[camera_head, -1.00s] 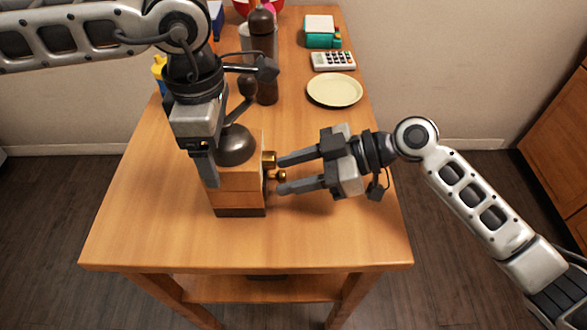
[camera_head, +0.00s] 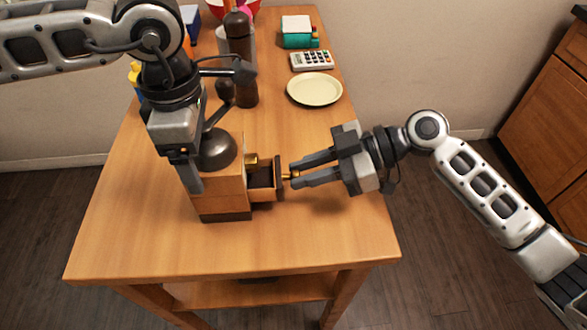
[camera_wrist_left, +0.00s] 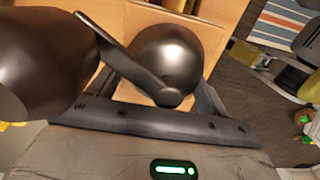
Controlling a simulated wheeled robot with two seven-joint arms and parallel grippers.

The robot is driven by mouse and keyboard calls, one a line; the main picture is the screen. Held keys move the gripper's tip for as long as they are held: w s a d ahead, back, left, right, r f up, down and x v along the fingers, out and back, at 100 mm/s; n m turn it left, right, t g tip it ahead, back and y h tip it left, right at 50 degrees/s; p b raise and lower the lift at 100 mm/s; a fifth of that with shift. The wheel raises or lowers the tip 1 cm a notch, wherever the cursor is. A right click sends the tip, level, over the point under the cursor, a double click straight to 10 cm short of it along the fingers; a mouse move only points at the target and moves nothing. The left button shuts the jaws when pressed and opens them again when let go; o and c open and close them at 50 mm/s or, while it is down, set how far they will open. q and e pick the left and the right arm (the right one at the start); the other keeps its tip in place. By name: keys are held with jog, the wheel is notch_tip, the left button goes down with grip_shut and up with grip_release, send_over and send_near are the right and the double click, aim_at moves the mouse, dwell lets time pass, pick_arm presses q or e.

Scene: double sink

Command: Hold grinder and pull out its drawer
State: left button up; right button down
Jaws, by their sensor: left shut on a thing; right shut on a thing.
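The grinder (camera_head: 222,192) is a wooden box with a dark base and a dark metal dome, standing upright on the table. Its dome (camera_wrist_left: 168,62) and crank arm also show in the left wrist view. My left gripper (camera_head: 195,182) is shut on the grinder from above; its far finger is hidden. The drawer (camera_head: 265,194) sticks out of the grinder's right side, and its dark inside shows. My right gripper (camera_head: 294,177) is shut on the drawer's small brass knob, with its fingers pointing left.
A cream plate (camera_head: 314,89), a calculator (camera_head: 312,60) and a green and white box (camera_head: 297,33) lie at the back right of the wooden table (camera_head: 130,240). The table's front is clear.

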jog(key=c, duration=1.3)
grip_release()
jog(key=v, duration=1.2)
pick_arm(q)
jog(key=o, duration=1)
jog(key=shift+o, duration=0.2)
jog(key=shift+r, duration=0.15)
